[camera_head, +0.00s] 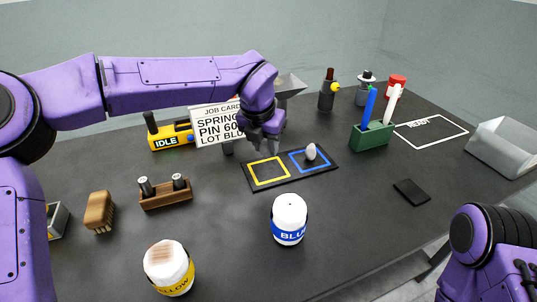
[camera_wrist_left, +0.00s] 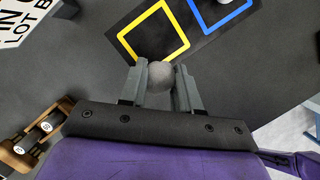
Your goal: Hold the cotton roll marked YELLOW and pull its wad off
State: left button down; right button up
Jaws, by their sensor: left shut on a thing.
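The cotton roll marked YELLOW (camera_head: 168,268) stands upright at the front left, with a tan, striped patch on its white top. No gripper touches it. My left gripper (camera_head: 263,141) is above the dark mat, close to its yellow square. In the left wrist view, my left gripper (camera_wrist_left: 160,88) is shut on a round grey wad (camera_wrist_left: 160,76), which sits between its fingertips. The wad cannot be made out in the head view. The yellow square (camera_wrist_left: 127,38) lies just beyond the wad. My right arm shows at the lower right, but its gripper is out of view.
A roll marked BLUE (camera_head: 289,222) stands at the front middle. A white wad (camera_head: 310,152) sits in the mat's blue square. A job card (camera_head: 215,125), a brush (camera_head: 99,211), a wooden holder (camera_head: 165,196) and a green pen box (camera_head: 371,138) stand around. The table's front right is mostly clear.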

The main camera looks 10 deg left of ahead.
pick_arm(q)
jog(key=w+f, duration=0.1)
jog(key=f, duration=0.1)
jog(key=w+f, duration=0.2)
jog(key=shift+w+a+p, duration=0.1)
jog(key=shift+w+p, duration=0.05)
jog(key=shift+p, duration=0.15)
jog(key=x, duration=0.3)
jog(key=shift+s+a, duration=0.1)
jog(key=shift+s, duration=0.2)
jog(key=shift+f, duration=0.3)
jog(key=shift+f, duration=0.2)
jog(key=c, duration=0.8)
grip_release()
